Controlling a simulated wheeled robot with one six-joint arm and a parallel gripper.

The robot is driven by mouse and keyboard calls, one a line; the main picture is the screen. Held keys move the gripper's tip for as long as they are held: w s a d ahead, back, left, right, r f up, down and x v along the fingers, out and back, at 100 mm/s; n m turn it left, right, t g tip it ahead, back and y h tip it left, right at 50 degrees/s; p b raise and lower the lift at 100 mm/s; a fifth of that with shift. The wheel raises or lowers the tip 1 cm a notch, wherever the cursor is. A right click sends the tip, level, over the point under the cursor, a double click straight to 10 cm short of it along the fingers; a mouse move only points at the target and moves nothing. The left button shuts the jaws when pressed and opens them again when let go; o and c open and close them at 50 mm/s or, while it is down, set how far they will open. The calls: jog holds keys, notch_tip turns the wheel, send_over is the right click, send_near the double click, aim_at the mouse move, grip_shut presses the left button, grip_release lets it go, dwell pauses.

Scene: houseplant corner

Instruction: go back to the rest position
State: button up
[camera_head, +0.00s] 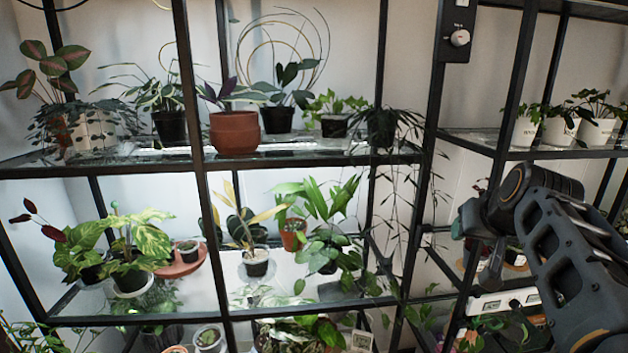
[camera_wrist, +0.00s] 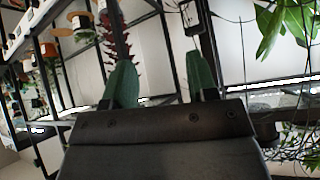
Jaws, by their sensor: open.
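My gripper shows in the wrist view (camera_wrist: 162,78) with its two green fingers spread apart and nothing between them. In the head view my dark arm reaches in from the lower right. The gripper end (camera_head: 468,226) is there in front of the right-hand shelf frame, mostly hidden behind the wrist. I cannot tell from these views whether it touches the frame.
A black shelf rack (camera_head: 203,200) with glass shelves fills the left and middle. It holds several plants, including a terracotta pot (camera_head: 235,132). White pots (camera_head: 560,130) stand on the right rack's upper shelf. A trailing plant (camera_head: 395,150) hangs left of my arm.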

jog(key=s+a+f+n+g+p, duration=0.1)
jog(key=s+a+f+g, duration=0.1)
jog(key=s+a+f, duration=0.4)
jog(key=s+a+f+n+g+y+p, duration=0.1)
jog(key=s+a+f+n+g, duration=0.1)
jog(key=s+a+f, duration=0.5)
notch_tip(320, 180, down, 6)
jog(key=shift+s+a+r+g+p, duration=0.15)
jog(key=shift+a+g+p, duration=0.25)
jog(key=shift+g, duration=0.1)
jog(key=shift+c, duration=0.4)
